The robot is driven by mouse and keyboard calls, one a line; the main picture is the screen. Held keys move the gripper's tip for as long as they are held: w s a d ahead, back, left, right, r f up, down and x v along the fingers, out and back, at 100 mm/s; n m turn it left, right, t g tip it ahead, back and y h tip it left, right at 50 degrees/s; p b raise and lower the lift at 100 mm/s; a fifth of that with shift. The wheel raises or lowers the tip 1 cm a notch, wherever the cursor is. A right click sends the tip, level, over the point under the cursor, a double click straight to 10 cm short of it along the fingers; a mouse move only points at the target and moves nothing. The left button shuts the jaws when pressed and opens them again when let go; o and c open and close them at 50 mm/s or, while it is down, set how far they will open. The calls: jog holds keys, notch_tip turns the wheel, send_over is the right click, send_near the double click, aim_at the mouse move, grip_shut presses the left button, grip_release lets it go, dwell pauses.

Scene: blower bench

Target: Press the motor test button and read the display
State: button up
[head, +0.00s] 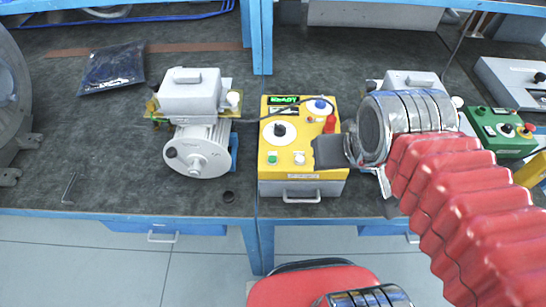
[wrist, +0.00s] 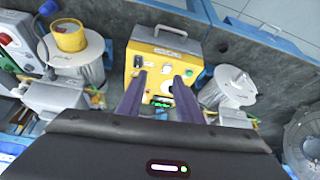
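A yellow control box (head: 290,172) stands on the bench in the middle of the head view, and upside down in the wrist view (wrist: 190,50). Its display (head: 284,100) is lit green and seems to read READY; the smaller text is illegible. Its face carries a black knob (head: 280,130), a green button (head: 272,157), a white button (head: 299,157), a blue knob (head: 319,106) and a red switch (head: 330,123). Button labels are too small to read. My gripper (wrist: 160,78) is open and empty, its fingers parted over the box face. In the head view its dark body covers the box's right side.
A blower motor (head: 198,150) stands left of the box; another, partly hidden, stands right behind my arm. A green control box (head: 500,130) is farther right. A black bag (head: 112,67) and a hex key (head: 70,187) lie on the left bench.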

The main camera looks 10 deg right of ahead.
grip_shut()
dwell(1.4)
